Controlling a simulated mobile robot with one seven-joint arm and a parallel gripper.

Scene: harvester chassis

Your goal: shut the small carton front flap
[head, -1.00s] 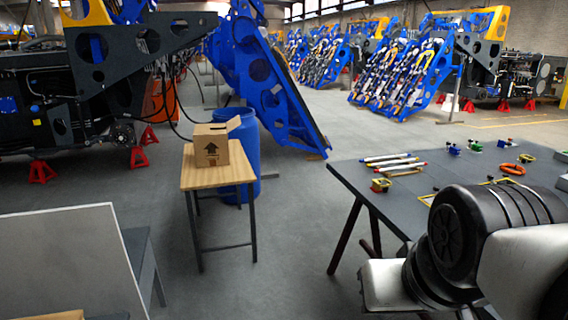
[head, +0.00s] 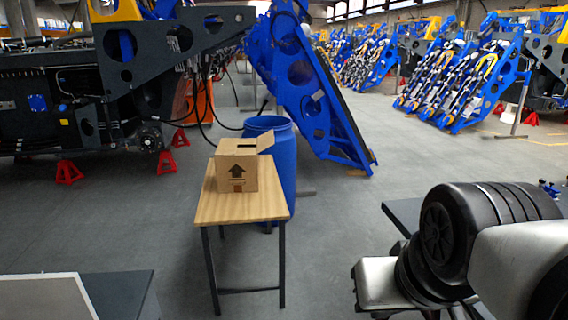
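The small carton (head: 236,173) is a brown cardboard box with a dark arrow printed on the side facing me. It stands upright on a small wooden-topped table (head: 215,209). One flap (head: 265,140) stands open, sticking up and out at the top right of the box. A dark gap shows on top beside the flap; the inside is not visible. My arm fills the lower right of the head view, well apart from the carton. My gripper is not in view.
A blue barrel (head: 284,160) stands close behind the small table, to its right. A dark worktable (head: 403,212) is partly hidden behind my arm. A grey panel (head: 42,297) is at the lower left. Grey floor (head: 345,225) is open between the small table and my arm.

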